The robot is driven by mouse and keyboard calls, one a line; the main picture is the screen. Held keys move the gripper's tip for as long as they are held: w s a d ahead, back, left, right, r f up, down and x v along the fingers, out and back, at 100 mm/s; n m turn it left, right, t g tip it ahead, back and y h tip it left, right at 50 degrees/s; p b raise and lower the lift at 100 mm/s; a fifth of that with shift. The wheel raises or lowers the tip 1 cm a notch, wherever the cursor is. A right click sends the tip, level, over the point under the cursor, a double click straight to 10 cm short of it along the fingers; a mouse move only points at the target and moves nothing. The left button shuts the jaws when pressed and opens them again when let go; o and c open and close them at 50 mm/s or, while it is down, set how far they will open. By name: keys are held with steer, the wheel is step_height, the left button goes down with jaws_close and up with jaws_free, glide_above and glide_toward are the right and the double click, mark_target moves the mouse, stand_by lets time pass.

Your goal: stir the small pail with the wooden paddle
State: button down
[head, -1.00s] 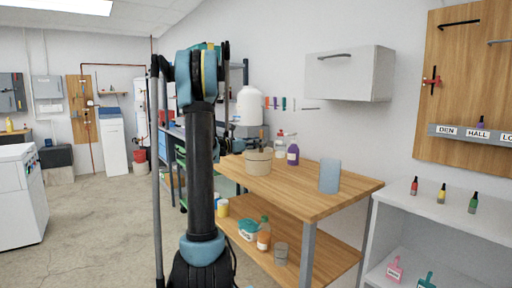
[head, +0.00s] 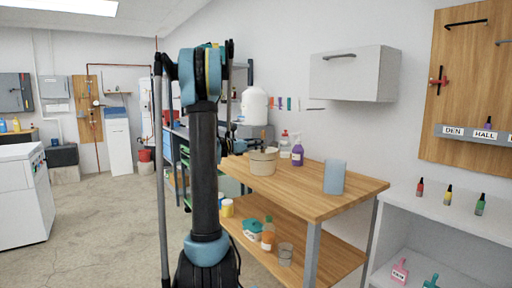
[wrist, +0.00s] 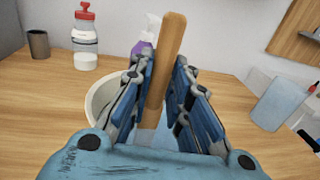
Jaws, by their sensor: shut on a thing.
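The small pail (head: 263,163) is a pale, round tub on the wooden table, near its far left part. In the wrist view its rim and inner wall (wrist: 95,100) show to the left of and behind my fingers. The wooden paddle (wrist: 172,45) stands nearly upright, tilted slightly, with its handle rising between my fingers. My gripper (wrist: 164,95) is shut on the paddle, over the right side of the pail. The paddle's lower end is mostly hidden, so I cannot tell how deep it sits in the pail.
A purple spray bottle (head: 297,154) and a red-capped bottle (wrist: 85,45) stand behind the pail. A grey cup (wrist: 39,44) is at the back left. The wooden table (head: 310,200) is clear in front.

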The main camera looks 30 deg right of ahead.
step_height(320, 180, up, 11)
steer(key=shift+r, duration=0.2)
stand_by(1.6)
stand_by(0.5)
step_height(320, 180, up, 3)
stand_by(0.5)
stand_by(0.4)
